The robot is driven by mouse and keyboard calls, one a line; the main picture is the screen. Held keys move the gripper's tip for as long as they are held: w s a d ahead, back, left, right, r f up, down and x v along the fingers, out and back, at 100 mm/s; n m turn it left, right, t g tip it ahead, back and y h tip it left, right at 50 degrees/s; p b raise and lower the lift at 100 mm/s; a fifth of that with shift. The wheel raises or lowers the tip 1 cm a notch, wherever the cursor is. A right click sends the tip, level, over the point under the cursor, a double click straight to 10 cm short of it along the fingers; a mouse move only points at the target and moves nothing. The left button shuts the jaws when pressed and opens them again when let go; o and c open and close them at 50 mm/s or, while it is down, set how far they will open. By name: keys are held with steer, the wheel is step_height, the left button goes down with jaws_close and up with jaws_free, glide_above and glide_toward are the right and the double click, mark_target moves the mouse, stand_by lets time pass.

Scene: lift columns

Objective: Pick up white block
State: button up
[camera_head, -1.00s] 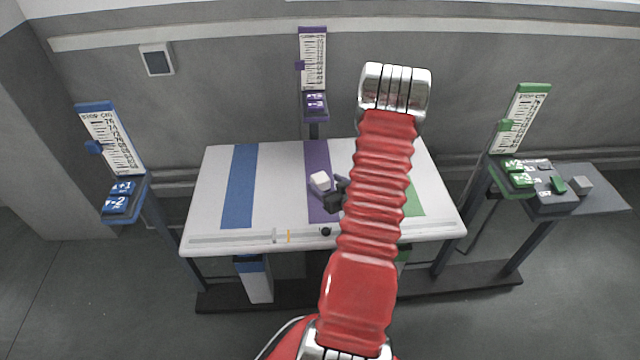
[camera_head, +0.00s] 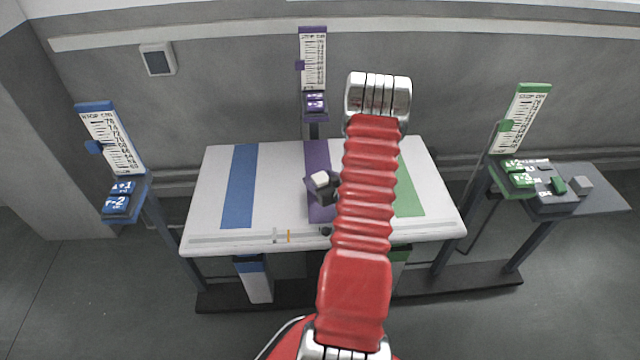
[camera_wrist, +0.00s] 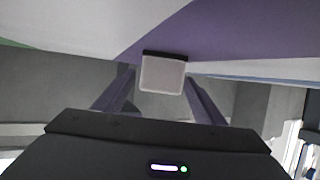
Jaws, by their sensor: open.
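The white block (camera_head: 320,180) is on the purple stripe of the table, near its middle. It also shows in the wrist view (camera_wrist: 162,75), centred between the fingers. My gripper (camera_head: 324,186) is at the block in the head view, partly hidden behind my red arm. In the wrist view my gripper (camera_wrist: 160,92) is open, with one finger on each side of the block. Gaps show between the fingers and the block, and I cannot tell whether anything touches.
The white table (camera_head: 275,210) has blue, purple and green stripes and a front rail. A blue column (camera_head: 118,150) stands left, a purple one (camera_head: 313,75) behind, and a green one (camera_head: 520,130) right. A grey block (camera_head: 581,185) sits on the right side shelf.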

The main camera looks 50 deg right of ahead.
steer(key=shift+c, duration=0.4)
jaws_close()
stand_by(0.4)
steer(key=shift+d+r, duration=0.1)
